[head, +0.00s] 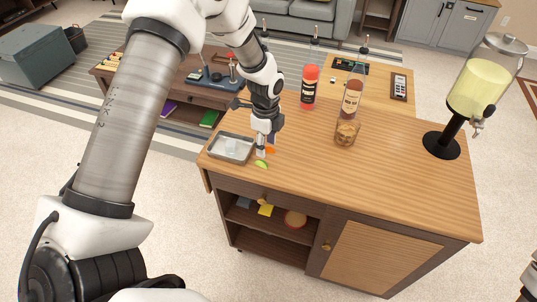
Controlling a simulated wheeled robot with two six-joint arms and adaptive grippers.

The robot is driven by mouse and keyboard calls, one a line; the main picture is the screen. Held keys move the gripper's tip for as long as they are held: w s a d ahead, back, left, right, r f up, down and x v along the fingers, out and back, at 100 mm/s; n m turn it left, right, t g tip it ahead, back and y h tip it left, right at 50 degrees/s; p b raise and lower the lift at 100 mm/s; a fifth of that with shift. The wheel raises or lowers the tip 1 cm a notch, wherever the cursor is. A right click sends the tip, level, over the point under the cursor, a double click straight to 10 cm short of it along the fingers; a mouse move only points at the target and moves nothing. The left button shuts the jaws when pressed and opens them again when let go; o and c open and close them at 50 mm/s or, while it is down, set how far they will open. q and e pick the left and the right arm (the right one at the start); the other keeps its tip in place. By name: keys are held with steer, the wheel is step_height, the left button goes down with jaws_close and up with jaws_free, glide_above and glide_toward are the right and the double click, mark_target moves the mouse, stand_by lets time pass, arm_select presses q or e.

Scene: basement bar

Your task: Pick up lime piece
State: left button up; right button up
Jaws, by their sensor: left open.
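A small green lime piece (261,164) lies on the wooden bar top (390,177), near its front left edge. My left gripper (263,150) points down just behind and above the lime piece. It is open and appears empty, with its fingers close together in this view. A small orange piece (270,150) lies beside the fingers, partly hidden by them.
A metal tray (212,157) stands just left of the lime. A drink dispenser (478,92) is far right. The front right bar top is clear.

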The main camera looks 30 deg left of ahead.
mark_target(264, 162)
arm_select(q)
steer(key=f+p, duration=0.1)
steer(key=s+f, duration=0.1)
steer(key=f, duration=0.1)
steer(key=shift+s+a+f+p, duration=0.1)
steer(key=shift+s+f+p, duration=0.1)
steer(key=shift+p, duration=0.2)
steer(key=f, duration=0.3)
steer(key=shift+w, duration=0.4)
steer(key=shift+s+r, duration=0.1)
steer(key=shift+s+r, duration=0.1)
steer(key=c, duration=0.9)
